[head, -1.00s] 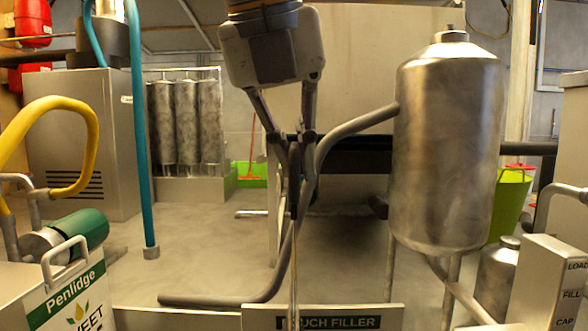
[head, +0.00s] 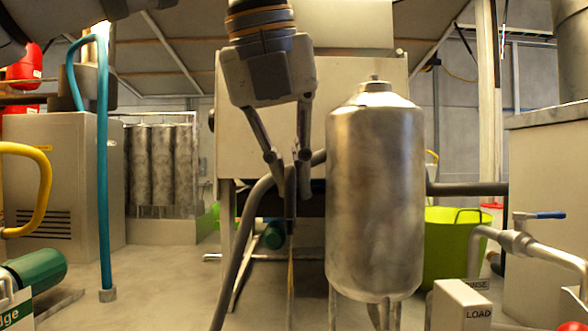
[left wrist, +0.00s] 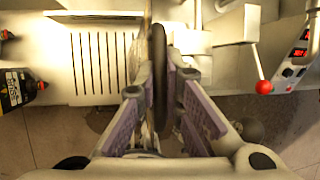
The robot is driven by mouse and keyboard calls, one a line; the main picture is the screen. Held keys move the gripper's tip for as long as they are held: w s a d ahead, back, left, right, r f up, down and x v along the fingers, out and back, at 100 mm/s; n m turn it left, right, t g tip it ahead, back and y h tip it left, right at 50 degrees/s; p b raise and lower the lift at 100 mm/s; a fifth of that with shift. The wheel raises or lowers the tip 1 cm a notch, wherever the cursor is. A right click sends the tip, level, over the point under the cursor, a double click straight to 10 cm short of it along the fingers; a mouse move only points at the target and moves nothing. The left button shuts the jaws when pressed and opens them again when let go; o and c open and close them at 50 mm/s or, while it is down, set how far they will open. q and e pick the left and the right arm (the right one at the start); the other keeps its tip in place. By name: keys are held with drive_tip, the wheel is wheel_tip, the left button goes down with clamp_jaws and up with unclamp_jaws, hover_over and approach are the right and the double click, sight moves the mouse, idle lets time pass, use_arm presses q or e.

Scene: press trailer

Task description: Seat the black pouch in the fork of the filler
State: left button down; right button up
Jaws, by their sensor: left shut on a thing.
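My left gripper (head: 289,165) hangs near the middle of the head view, pointing down. Its two fingers are shut on the black pouch (head: 290,202), a thin dark strip seen nearly edge-on. In the left wrist view the black pouch (left wrist: 160,70) stands upright between the finger pads. The lower part of the pouch is hard to make out in the head view. The filler's name plate is not in the head view now. The left wrist view shows a pale metal machine with a slotted plate (left wrist: 98,62); I cannot tell the fork there. My right gripper is not in view.
A steel tank (head: 375,190) stands just right of the gripper, with a grey hose (head: 240,250) curving behind the gripper. In the left wrist view a red-knobbed lever (left wrist: 263,87) rises right of the pouch.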

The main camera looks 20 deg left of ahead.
use_arm(q)
drive_tip(key=shift+a+f, duration=0.15)
drive_tip(key=shift+f, duration=5.6)
drive_tip(key=c, duration=1.7)
unclamp_jaws()
drive_tip(key=shift+o, duration=0.2)
